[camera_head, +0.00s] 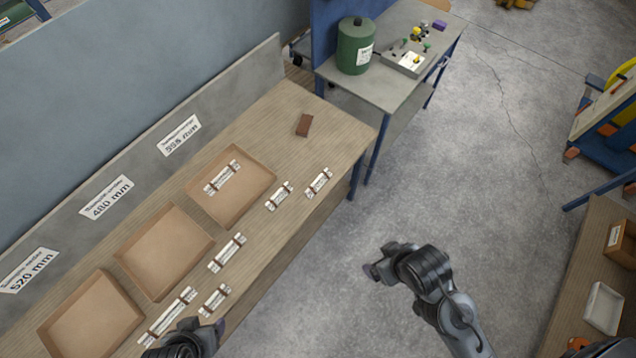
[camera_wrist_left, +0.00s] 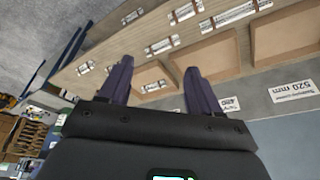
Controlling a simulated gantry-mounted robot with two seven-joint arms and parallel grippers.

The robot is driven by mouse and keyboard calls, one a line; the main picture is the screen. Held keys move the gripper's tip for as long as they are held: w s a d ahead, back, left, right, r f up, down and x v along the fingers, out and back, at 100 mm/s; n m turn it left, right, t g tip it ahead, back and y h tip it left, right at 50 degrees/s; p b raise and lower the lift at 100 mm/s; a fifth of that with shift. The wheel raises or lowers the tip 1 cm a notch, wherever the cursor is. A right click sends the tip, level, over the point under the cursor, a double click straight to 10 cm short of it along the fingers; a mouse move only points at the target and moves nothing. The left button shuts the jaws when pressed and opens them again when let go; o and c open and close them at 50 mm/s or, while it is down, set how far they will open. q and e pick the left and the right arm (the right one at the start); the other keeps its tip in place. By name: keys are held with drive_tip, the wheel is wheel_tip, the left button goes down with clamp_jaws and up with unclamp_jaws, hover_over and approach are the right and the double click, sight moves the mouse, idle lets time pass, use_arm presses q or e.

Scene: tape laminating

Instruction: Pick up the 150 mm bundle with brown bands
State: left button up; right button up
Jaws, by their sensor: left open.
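Several pale stick bundles with brownish bands lie on the wooden bench. Short ones lie near the right end (camera_head: 279,196) and (camera_head: 319,183), and another short one (camera_head: 214,300) lies near the front edge. Longer ones are a middle bundle (camera_head: 227,252) and a front-left bundle (camera_head: 168,318). One bundle (camera_head: 222,178) lies in the far tray. I cannot read their lengths. My left gripper (camera_head: 192,338) is at the bottom edge, close to the front-left bundle; the left wrist view shows it open and empty (camera_wrist_left: 160,66). My right gripper (camera_head: 378,268) hangs over the floor, away from the bench; its jaws are unclear.
Three shallow trays (camera_head: 49,328), (camera_head: 124,253), (camera_head: 192,187) line the bench before a backboard with length labels. A brown block (camera_head: 304,125) lies at the bench's far end. A side table holds a green canister (camera_head: 355,46). Open floor (camera_head: 470,180) lies right of the bench.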

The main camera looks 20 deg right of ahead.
idle(0.4)
use_arm(q)
drive_tip(key=c, duration=0.4)
